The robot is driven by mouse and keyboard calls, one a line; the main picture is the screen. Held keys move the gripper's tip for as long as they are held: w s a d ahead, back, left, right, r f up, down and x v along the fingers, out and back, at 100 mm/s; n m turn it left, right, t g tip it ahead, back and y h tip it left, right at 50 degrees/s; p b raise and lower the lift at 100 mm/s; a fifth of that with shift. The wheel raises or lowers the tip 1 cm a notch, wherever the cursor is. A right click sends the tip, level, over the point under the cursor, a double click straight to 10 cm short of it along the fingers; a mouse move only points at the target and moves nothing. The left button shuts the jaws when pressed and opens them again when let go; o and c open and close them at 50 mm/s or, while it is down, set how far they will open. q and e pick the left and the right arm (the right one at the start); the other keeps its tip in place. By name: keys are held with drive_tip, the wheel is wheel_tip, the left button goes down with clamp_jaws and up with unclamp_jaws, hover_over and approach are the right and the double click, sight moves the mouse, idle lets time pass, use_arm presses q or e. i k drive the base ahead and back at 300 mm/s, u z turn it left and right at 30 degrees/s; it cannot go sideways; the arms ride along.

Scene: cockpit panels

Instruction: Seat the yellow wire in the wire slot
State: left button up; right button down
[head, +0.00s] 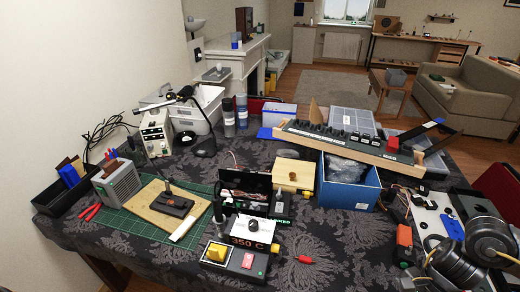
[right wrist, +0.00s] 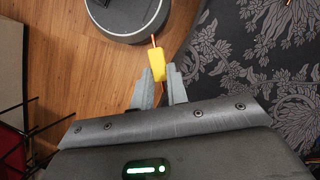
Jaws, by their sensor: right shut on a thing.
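The yellow piece (right wrist: 157,62) shows in the right wrist view, with a thin orange wire running out of its far end. My right gripper (right wrist: 159,75) is shut on it, one grey fingertip on each side. The piece is held beside the edge of the dark patterned tablecloth (right wrist: 265,50), with wood floor below. I cannot make out the right gripper or the yellow piece in the head view, only dark arm parts at the lower right. I cannot pick out the wire slot in either view. My left gripper is not in view.
A white panel (head: 428,224) with dark and blue parts lies at the table's right, with loose wires beside it. A control box marked 350 C (head: 238,258) stands at the front. A blue bin (head: 347,193) and a long switch panel (head: 345,143) stand behind.

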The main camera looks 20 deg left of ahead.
sight(167, 203)
drive_tip(key=z, duration=2.75)
drive_tip(key=k, duration=2.45)
drive_tip(key=u, duration=2.7)
drive_tip(key=i, duration=0.5)
drive_tip(key=u, duration=0.1)
